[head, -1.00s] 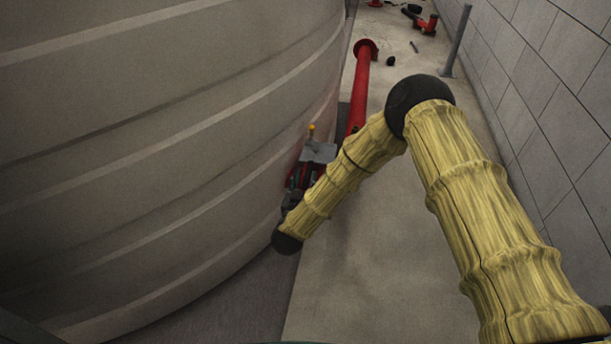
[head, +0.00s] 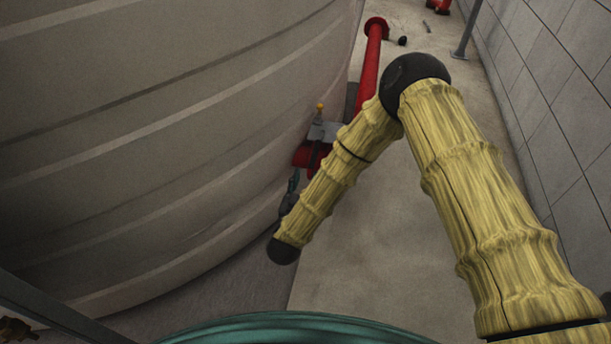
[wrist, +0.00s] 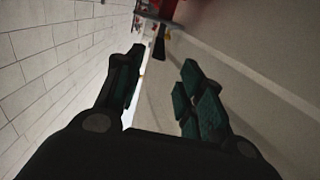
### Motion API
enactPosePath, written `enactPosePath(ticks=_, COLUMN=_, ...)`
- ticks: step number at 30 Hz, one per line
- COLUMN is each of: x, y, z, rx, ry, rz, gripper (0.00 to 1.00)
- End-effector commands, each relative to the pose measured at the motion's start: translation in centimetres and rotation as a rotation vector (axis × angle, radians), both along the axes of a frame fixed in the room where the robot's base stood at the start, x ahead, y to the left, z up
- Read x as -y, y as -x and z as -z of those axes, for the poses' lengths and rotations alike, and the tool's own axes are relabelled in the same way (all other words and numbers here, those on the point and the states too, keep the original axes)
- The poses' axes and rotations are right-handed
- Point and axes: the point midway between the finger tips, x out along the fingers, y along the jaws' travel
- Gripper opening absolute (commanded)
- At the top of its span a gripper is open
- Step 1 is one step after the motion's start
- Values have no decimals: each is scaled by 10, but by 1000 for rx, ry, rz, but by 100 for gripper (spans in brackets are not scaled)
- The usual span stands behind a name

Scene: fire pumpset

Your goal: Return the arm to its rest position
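My yellow-sleeved arm (head: 480,200) comes in from the lower right, bends at a black elbow joint and folds back down to the left. The forearm ends at a black joint beside the large beige ribbed tank. In the wrist view my gripper (wrist: 163,58) is open, its two dark green-black fingers apart with nothing between them. In the head view, dark parts that look like my gripper (head: 290,195) show only partly behind the forearm, close to the tank side.
The ribbed tank (head: 170,130) fills the left. A red pipe (head: 368,68) and a red fitting with a grey plate and yellow knob (head: 321,130) stand beside it. A block wall (head: 560,100) and grey post (head: 466,30) bound the right. Concrete floor (head: 370,240) lies between.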

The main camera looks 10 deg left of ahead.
Motion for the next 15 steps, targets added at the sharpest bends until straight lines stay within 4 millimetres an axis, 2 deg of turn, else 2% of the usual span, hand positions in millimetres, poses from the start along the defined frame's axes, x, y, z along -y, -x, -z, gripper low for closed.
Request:
enactPosePath(ticks=8, x=3, y=1, z=3, rx=-10, ry=1, rz=-6, gripper=38)
enactPosePath(ticks=11, x=15, y=4, z=18, rx=-65, ry=4, rz=-36, gripper=38)
enactPosePath(ticks=15, x=52, y=25, z=62, rx=-238, ry=6, rz=-114, gripper=38)
